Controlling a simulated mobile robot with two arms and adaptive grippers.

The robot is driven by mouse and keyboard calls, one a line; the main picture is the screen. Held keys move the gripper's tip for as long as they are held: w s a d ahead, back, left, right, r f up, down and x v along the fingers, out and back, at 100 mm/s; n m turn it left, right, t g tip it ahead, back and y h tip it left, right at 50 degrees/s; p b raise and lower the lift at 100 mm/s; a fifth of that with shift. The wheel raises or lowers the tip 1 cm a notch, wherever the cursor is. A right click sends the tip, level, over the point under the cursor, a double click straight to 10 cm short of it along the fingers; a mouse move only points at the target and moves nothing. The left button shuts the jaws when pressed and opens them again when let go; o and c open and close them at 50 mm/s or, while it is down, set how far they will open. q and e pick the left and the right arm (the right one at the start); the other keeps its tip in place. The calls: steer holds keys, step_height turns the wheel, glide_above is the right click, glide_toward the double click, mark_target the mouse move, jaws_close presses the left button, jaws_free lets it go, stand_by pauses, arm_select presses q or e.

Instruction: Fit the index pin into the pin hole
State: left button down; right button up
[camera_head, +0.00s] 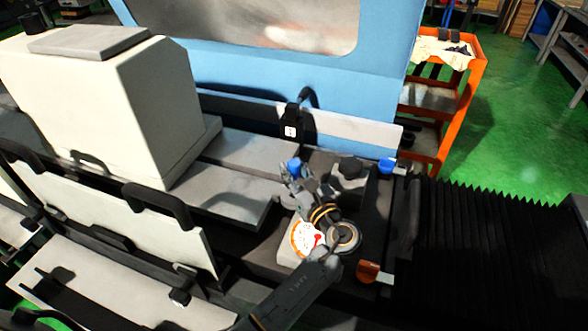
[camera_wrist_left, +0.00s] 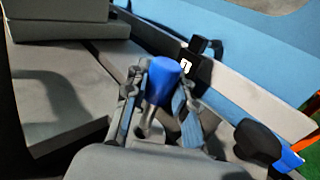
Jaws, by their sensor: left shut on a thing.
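The index pin (camera_head: 293,164) shows as a blue knob in the head view, held at the tip of my left gripper (camera_head: 295,176). In the left wrist view, the blue head of the pin (camera_wrist_left: 164,82) stands up between the two fingers of my left gripper (camera_wrist_left: 160,98), with a grey metal shank below it. The gripper is shut on the pin, in front of the machine's pale rail. I cannot make out the pin hole in either view. My right gripper is not in view.
A black bracket with a white mark (camera_head: 291,128) stands on the rail behind the pin. A black knob (camera_head: 350,168) is to the right. A large pale housing (camera_head: 110,105) stands left, and black bellows (camera_head: 500,240) lie right.

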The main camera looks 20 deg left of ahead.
arm_select(q)
steer(key=shift+r, duration=0.1)
stand_by(0.3)
steer(key=shift+p, duration=0.4)
steer(key=shift+p, duration=0.65)
stand_by(0.9)
steer(key=shift+f+b, duration=1.75)
steer(key=shift+f, duration=1.2)
steer(key=shift+r, duration=0.1)
steer(key=shift+r+p, duration=2.45)
steer(key=shift+p, duration=0.25)
steer(key=shift+p, duration=0.45)
